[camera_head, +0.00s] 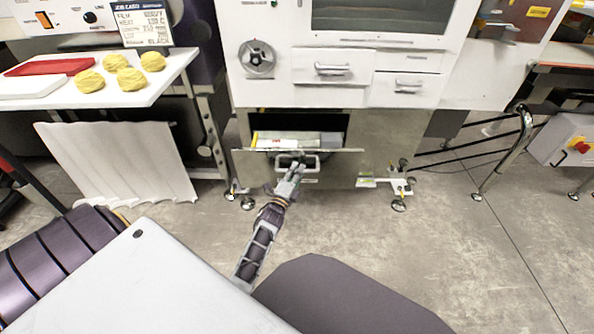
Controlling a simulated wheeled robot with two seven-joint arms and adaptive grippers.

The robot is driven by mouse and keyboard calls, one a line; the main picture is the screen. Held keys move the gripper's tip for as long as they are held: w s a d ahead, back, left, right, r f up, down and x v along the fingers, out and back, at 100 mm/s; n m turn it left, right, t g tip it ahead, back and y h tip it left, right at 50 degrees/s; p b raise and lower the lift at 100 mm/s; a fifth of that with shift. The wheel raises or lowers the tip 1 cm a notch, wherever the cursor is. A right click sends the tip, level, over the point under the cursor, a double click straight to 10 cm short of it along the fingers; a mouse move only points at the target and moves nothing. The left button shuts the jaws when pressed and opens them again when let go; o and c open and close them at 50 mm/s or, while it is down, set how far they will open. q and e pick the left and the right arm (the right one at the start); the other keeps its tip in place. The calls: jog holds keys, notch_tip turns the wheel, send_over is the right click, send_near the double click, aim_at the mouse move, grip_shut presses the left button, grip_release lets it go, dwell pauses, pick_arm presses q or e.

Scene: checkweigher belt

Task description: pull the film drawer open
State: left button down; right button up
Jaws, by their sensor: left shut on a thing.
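The film drawer (335,160) is the low drawer in the base of the white machine. It stands partly out, with a dark gap and some light-coloured contents showing behind its front panel. Its handle (312,162) is a pale bar on that front. My left gripper (291,168) is at the handle and shut on it, with the arm reaching up from below. The fingertips are small and partly hidden against the handle. My right gripper does not show.
Two closed drawers with handles (333,69) sit above in the white machine (300,30). A white table (120,95) with yellow bundles and a red tray (50,67) stands at left. Levelling feet (399,205) stick out at right. The floor (430,250) before the machine is clear.

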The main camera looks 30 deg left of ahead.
pick_arm(q)
jog(key=shift+s+d, duration=0.15)
jog(key=shift+s, duration=0.1)
jog(key=c, duration=1.7)
grip_release()
jog(key=shift+r, duration=0.15)
